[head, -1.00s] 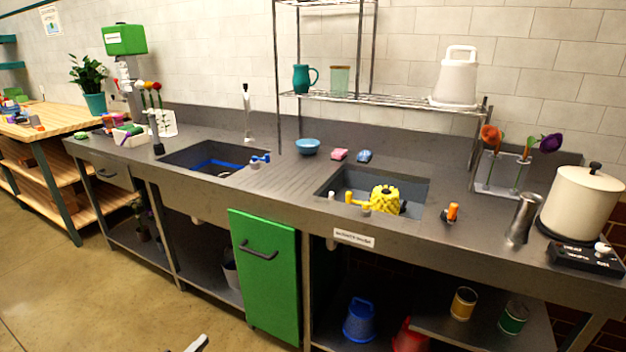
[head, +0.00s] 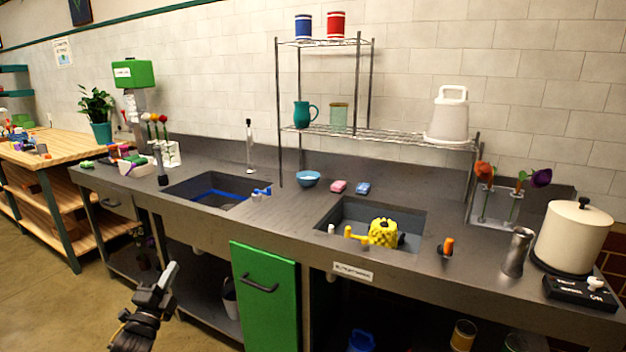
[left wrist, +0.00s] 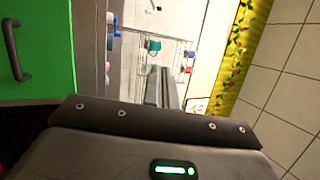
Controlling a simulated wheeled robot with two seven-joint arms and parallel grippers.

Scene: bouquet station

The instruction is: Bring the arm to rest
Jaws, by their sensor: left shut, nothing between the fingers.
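My left gripper (head: 166,278) shows at the lower left of the head view, in front of the counter and left of the green cabinet door. Its fingers are shut together with nothing between them. It touches nothing that I can see. In the left wrist view the closed fingers (left wrist: 161,88) point away from the camera, with the green door (left wrist: 40,50) at the upper left. My right gripper is not in view.
The grey counter (head: 290,205) with two sinks runs across the view. The green door (head: 265,295) is shut below it. A wooden table (head: 50,150) stands at the far left. The floor (head: 40,300) at lower left is open.

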